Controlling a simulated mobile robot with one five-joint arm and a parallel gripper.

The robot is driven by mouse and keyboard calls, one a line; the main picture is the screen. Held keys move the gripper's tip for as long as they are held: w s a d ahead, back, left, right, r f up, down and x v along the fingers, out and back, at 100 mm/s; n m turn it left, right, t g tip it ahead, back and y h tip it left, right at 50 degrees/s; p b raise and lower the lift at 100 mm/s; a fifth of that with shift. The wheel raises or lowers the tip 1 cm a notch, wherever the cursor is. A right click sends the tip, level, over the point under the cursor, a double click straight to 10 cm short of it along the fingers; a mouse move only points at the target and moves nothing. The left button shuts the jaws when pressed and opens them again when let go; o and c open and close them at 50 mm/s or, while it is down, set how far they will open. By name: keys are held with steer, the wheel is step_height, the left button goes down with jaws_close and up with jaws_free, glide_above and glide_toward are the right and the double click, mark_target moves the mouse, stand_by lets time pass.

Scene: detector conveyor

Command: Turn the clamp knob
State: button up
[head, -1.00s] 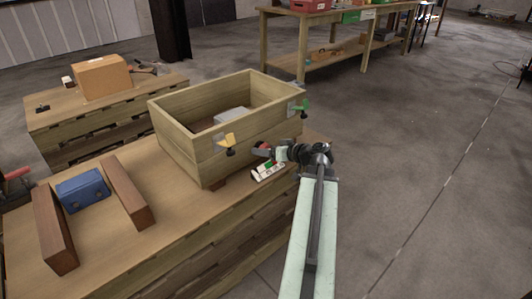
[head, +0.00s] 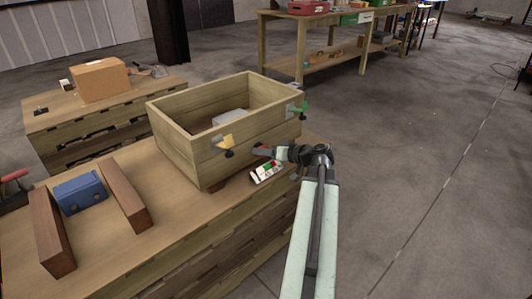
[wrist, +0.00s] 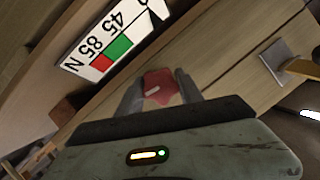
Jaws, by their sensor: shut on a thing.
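A red knob (wrist: 160,88) with a white line on its face sits in front of the wooden box (wrist: 225,72). My gripper (wrist: 158,92) is shut on this knob, one grey finger on each side. A white scale plate (wrist: 112,42) with red and green fields and the marks 45, 85 and N is beside the knob. In the head view the gripper (head: 268,153) is at the front right of the wooden box (head: 197,158), just above the scale plate (head: 266,172). There the knob is mostly hidden by the gripper.
A yellow clamp (head: 225,142) and a green clamp (head: 300,108) are on the box's right side. Two brown blocks (head: 124,193) flank a blue part (head: 80,192) on the table's near left. Open floor (head: 420,210) lies to the right.

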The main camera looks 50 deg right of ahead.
steer(key=m+b, duration=0.1)
steer(key=m+t+y+b, duration=0.1)
steer(key=m, duration=0.1)
steer(key=shift+d+f+y, duration=0.1)
steer(key=shift+f+y, duration=0.2)
steer(key=m+y+b, duration=0.1)
steer(key=m+b, duration=0.2)
steer(key=shift+t, duration=0.4)
steer(key=m+t+y+b, duration=0.1)
steer(key=m+b, duration=0.2)
steer(key=shift+m, duration=0.3)
steer(key=shift+a+r+m+t+b, duration=0.2)
steer(key=shift+m+t+b, duration=0.5)
steer(key=shift+m, duration=0.4)
steer(key=o, duration=1.4)
steer(key=shift+d, duration=0.1)
steer(key=b+v, duration=0.1)
steer(key=v, duration=0.6)
steer(key=shift+s+d, duration=0.15)
steer(key=shift+s, duration=0.2)
